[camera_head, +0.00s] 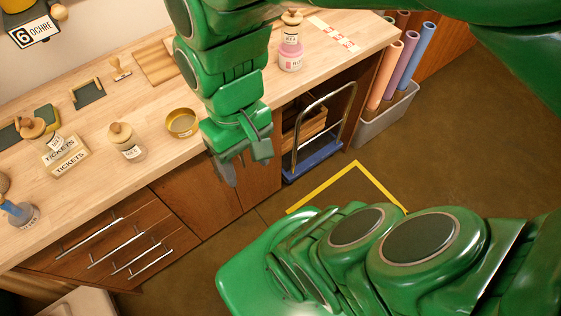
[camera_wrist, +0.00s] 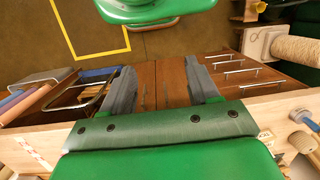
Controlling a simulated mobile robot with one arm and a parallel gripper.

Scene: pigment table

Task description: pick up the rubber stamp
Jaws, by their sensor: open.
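The rubber stamp (camera_head: 120,69), with a pale wooden handle and a small base, appears to stand upright at the back of the wooden counter (camera_head: 165,165) in the head view. I do not see it in the wrist view. My gripper (camera_head: 243,168) hangs just off the counter's front edge, well to the right of the stamp and nearer the front. In the wrist view my gripper (camera_wrist: 161,82) is open, its two dark fingers apart. Only cabinet fronts show between them, and nothing is held.
A brass bowl (camera_head: 182,123), a corked jar (camera_head: 127,144) and ticket boxes (camera_head: 66,155) stand on the counter in front of the stamp. A small dark-green tray (camera_head: 88,93) is left of it, a slatted wooden board (camera_head: 155,66) right. A pink jar (camera_head: 291,52) stands farther right.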

